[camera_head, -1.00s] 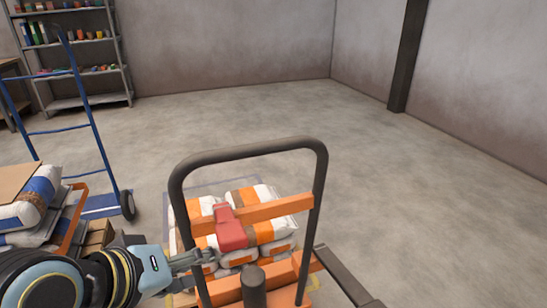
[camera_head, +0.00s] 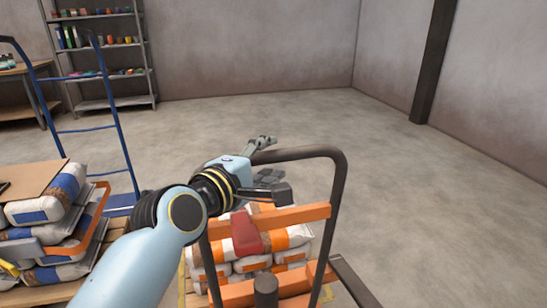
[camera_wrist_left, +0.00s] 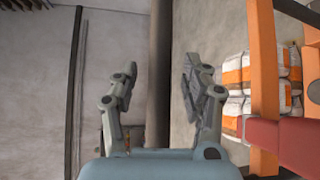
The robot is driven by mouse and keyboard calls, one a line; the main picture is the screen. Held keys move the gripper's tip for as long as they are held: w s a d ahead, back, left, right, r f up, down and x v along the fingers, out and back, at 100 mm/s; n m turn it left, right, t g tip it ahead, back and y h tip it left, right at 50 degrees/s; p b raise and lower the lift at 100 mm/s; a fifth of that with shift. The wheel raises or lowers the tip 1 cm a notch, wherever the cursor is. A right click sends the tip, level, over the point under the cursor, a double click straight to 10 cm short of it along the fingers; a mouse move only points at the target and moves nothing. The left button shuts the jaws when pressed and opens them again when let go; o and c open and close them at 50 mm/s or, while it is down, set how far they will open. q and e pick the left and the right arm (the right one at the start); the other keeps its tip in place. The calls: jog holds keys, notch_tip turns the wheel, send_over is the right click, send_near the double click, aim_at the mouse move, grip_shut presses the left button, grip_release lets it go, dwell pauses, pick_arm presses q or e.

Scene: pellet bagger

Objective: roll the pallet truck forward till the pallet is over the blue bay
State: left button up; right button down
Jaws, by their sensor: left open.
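The pallet truck has a dark loop handle (camera_head: 338,185), an orange frame (camera_head: 308,213) and a red part (camera_head: 245,235) in the middle. White and orange bags (camera_head: 290,240) lie beyond the frame, on the pallet, which is mostly hidden. My left gripper (camera_head: 266,160) is open at the top left of the handle. The handle bar passes between its fingers; in the left wrist view the dark bar (camera_wrist_left: 160,60) stands between the two open fingers (camera_wrist_left: 160,85), with a gap on each side. The blue bay cannot be made out. My right gripper is not in view.
A blue hand truck (camera_head: 122,150) stands at the left, behind stacked bags (camera_head: 60,195) on a wooden pallet. Shelves (camera_head: 105,55) and a bench (camera_head: 22,75) are at the back left. The floor (camera_head: 400,190) beyond and right of the truck is clear.

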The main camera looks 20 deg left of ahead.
pick_arm(q)
jog(key=shift+x, duration=1.2)
grip_shut()
